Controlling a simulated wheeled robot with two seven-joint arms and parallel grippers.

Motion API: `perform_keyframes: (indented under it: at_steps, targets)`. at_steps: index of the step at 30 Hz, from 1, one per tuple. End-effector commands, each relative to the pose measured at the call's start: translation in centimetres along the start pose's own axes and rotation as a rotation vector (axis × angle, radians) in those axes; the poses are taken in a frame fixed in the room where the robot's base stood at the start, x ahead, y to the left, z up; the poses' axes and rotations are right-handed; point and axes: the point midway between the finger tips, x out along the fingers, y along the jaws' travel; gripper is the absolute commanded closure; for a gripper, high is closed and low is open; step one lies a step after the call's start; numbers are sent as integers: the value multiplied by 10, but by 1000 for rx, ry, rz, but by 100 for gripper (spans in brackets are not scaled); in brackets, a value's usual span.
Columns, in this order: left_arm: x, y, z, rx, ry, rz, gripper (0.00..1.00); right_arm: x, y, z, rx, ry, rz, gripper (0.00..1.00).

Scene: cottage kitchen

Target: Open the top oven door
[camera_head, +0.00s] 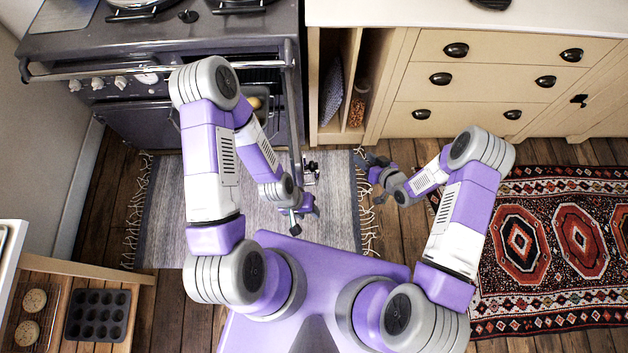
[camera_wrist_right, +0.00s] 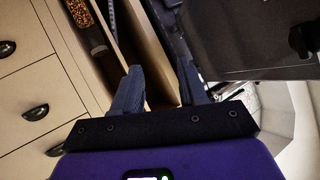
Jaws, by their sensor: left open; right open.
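The dark range cooker (camera_head: 130,40) stands at the upper left of the head view. A dark oven door (camera_head: 294,125) stands swung out from its right side, seen nearly edge-on, with a latch (camera_head: 311,168) near its free end. An oven opening shows behind my left arm, partly hidden, with something yellowish inside. My left gripper (camera_head: 304,216) is open over the grey rug, just in front of the door's free end. My right gripper (camera_head: 372,178) is open and empty, right of the door and apart from it. A dark panel (camera_wrist_right: 250,35), apparently the door, shows in the right wrist view.
Cream drawers (camera_head: 470,85) and an open shelf holding a jar (camera_head: 358,107) stand right of the cooker. A rail (camera_head: 100,72) crosses the cooker's front. A grey rug (camera_head: 185,215) and a patterned rug (camera_head: 540,250) lie on the floor. A muffin tin (camera_head: 97,314) is at lower left.

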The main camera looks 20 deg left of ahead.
Motion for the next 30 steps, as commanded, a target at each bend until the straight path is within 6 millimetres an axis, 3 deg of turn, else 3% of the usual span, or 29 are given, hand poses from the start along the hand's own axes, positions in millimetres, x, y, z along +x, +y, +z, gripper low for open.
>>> perform_keyframes:
  at_steps: [1,4,8,13,20,30]
  targets:
    - [26,-10,-1,0,0,0,57,28,-1,12,-99,73,-98,58]
    - [50,-19,-3,0,1,0,57,54,-21,20,-267,196,-321,58]
    - [75,-28,-4,0,1,0,57,64,-51,45,-421,282,-607,58]
    - [92,-34,-5,0,1,0,57,59,-73,74,-520,312,-871,58]
    - [96,-36,-5,1,2,0,57,59,-90,82,-546,312,-970,58]
    - [100,-37,-5,1,2,0,57,86,-133,82,-545,311,-967,58]
